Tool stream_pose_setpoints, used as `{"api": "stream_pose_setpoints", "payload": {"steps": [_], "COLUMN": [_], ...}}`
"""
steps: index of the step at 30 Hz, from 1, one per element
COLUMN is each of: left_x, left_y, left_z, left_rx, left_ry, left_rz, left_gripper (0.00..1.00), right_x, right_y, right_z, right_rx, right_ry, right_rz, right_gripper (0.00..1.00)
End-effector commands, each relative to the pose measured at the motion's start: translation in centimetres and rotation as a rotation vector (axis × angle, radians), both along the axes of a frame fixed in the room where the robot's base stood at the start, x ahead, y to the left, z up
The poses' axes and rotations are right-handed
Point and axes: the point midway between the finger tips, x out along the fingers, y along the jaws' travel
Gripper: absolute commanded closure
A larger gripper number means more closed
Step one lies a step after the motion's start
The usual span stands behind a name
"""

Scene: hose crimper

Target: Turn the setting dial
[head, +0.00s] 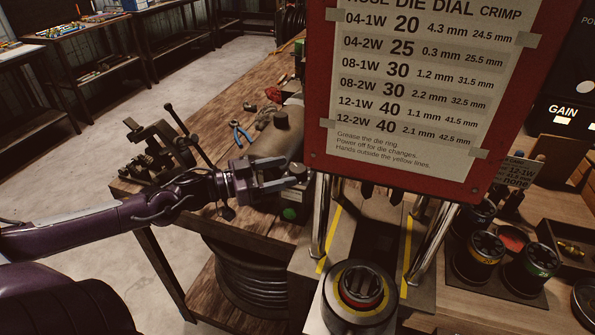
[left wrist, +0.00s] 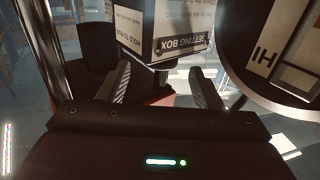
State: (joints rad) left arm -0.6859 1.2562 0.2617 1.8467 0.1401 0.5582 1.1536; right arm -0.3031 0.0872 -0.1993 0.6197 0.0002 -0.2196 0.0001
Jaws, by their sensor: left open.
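My left gripper (head: 288,172) is open and empty beside the crimper's left posts, above the wooden bench. Its fingers (left wrist: 165,85) point at a white box marked SETTING BOX (left wrist: 180,42) in the left wrist view. No setting dial shows clearly. A dark cylinder (left wrist: 97,42) stands left of the box, and I cannot tell whether it is a knob. A round dark-rimmed face marked HI (left wrist: 264,57) is at the right. In the head view a red-framed chart (head: 316,110) lists dial settings and hides what is behind it. My right gripper is not in view.
Shiny posts (head: 432,240) and a round die holder (head: 340,306) stand below the chart. A grey cylinder with a black knob (head: 282,120) and blue pliers (head: 240,131) are on the bench. Dies (head: 486,246) stand at the right.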

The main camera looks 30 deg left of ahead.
Motion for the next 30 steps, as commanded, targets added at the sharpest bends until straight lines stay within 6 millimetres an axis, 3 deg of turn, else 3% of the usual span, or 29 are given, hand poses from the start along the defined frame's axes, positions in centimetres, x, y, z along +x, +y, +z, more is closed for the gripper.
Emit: {"api": "stream_pose_setpoints", "payload": {"steps": [6, 15, 24, 30], "left_x": [2.0, 2.9, 3.0, 3.0], "left_y": [-1.5, -2.3, -2.3, -2.3], "left_z": [-0.1, 0.0, 0.0, 0.0], "left_rx": [0.001, 0.002, 0.001, 0.001], "left_ry": [-0.006, -0.001, 0.0, -0.001], "left_rz": [0.0, 0.001, 0.001, 0.001], "left_gripper": [0.41, 0.41, 0.41, 0.67], "right_x": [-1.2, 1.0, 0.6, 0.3], "right_y": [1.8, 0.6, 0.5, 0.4], "right_z": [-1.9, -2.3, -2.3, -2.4], "right_rx": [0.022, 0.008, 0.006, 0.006], "right_ry": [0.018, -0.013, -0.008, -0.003], "right_rz": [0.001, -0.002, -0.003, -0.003], "right_gripper": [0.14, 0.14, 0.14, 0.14]}}
